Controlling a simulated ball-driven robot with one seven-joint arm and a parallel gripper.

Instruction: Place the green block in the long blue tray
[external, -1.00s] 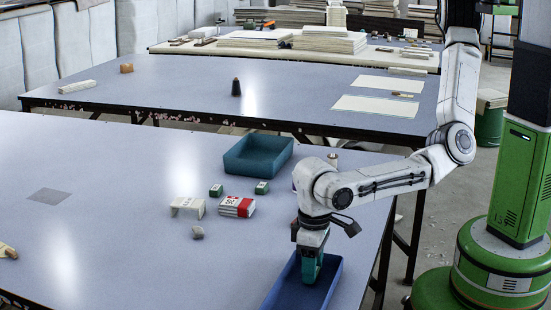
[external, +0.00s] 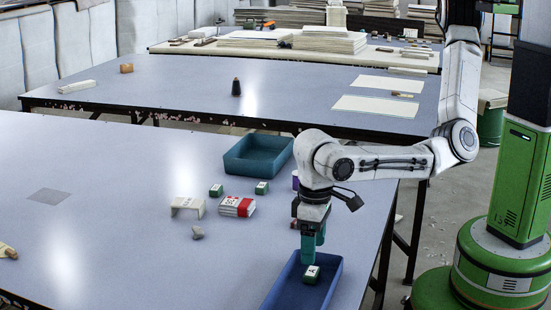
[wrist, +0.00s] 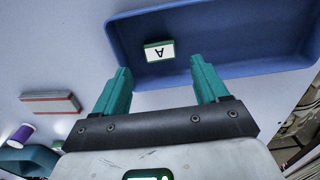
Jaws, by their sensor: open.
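The green block (external: 311,274), with a white top face marked with an A, lies inside the long blue tray (external: 284,294) near its far end. In the wrist view the block (wrist: 159,50) rests on the tray floor, and the tray's rim (wrist: 113,35) shows around it. My gripper (external: 312,257) is above the tray's far end, just over the block. In the wrist view my gripper (wrist: 160,80) is open, its two teal fingers apart and empty, with the block beyond the gap between them and touching neither finger.
A wider teal-blue tray (external: 258,155) stands farther back. Two small green blocks (external: 216,190) (external: 262,187), a red-and-white box (external: 237,206), a white bracket-like piece (external: 187,206) and a grey lump (external: 197,233) lie left of the arm. The table's left part is mostly clear.

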